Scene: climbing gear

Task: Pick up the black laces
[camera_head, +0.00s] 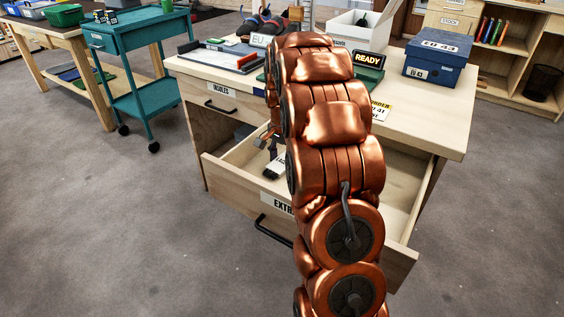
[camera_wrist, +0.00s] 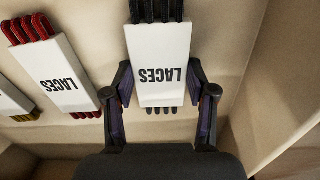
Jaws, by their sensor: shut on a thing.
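The black laces (camera_wrist: 158,10) are a bundle in a white card sleeve marked LACES, in the open drawer in the wrist view. My gripper (camera_wrist: 160,75) has one finger on each side of this sleeve and is shut on it. The laces stick out beyond both ends of the sleeve. In the head view my arm hides most of the gripper and the drawer's inside. I cannot tell whether the bundle touches the drawer floor.
Red laces (camera_wrist: 30,28) in a similar sleeve lie to the left, and another sleeve (camera_wrist: 12,103) is at the left edge. A drawer wall (camera_wrist: 285,90) rises close on the right. The open drawer (camera_head: 235,182) sits under a bench (camera_head: 435,125) with a blue box (camera_head: 436,60).

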